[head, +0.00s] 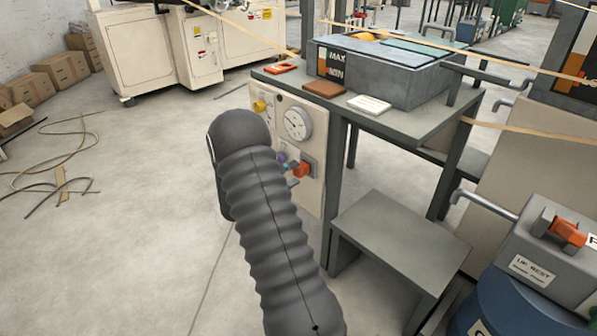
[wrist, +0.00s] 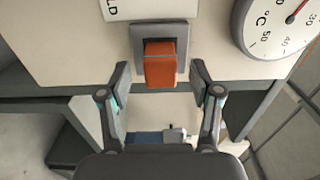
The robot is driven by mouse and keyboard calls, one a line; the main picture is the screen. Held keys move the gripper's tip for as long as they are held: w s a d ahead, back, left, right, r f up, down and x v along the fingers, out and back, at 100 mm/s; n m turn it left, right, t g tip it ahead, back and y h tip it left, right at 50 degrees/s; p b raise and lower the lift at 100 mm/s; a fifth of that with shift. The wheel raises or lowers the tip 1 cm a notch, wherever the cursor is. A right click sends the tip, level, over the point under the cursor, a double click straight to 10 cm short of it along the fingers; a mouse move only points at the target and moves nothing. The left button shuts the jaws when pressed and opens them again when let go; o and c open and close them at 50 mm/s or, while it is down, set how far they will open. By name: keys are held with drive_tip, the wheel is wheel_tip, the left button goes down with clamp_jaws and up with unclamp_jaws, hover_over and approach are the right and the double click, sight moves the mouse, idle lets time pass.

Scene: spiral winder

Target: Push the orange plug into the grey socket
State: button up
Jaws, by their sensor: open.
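The orange plug (wrist: 160,64) sits at the square grey socket (wrist: 160,32) on a pale panel. In the wrist view its orange block stands out from the socket frame; how deep it sits I cannot tell. My gripper (wrist: 160,74) is open, with one finger on each side of the plug and a gap on both sides. In the head view the plug (head: 302,170) and socket (head: 309,160) show low on the panel, just right of my dark ribbed arm, which hides most of my gripper.
A round dial gauge (wrist: 285,22) is on the same panel, beside the socket. A yellow knob (head: 260,106) is above left. A grey table (head: 425,120) stands over the panel, with a low grey step (head: 400,235) at right.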

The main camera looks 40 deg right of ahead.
drive_tip(key=a, duration=0.9)
drive_tip(key=shift+s, duration=0.35)
drive_tip(key=s+f+m+g+y, duration=0.3)
drive_tip(key=s+f+m, duration=0.35)
drive_tip(key=m, duration=0.35)
drive_tip(key=s+a+r+m+g+y, duration=0.4)
drive_tip(key=s+a+m, duration=0.4)
drive_tip(key=m, duration=0.4)
drive_tip(key=s+a+r+m+t+y, duration=0.5)
drive_tip(key=s+a+r+m, duration=0.2)
drive_tip(key=r, duration=0.4)
drive_tip(key=s+a+r+m+t+y, duration=0.6)
drive_tip(key=s+a+r+m, duration=0.1)
drive_tip(key=a+r, duration=0.3)
drive_tip(key=shift+s+a+r+m, duration=0.25)
drive_tip(key=shift+s+r+m, duration=0.2)
drive_tip(key=shift+s, duration=0.1)
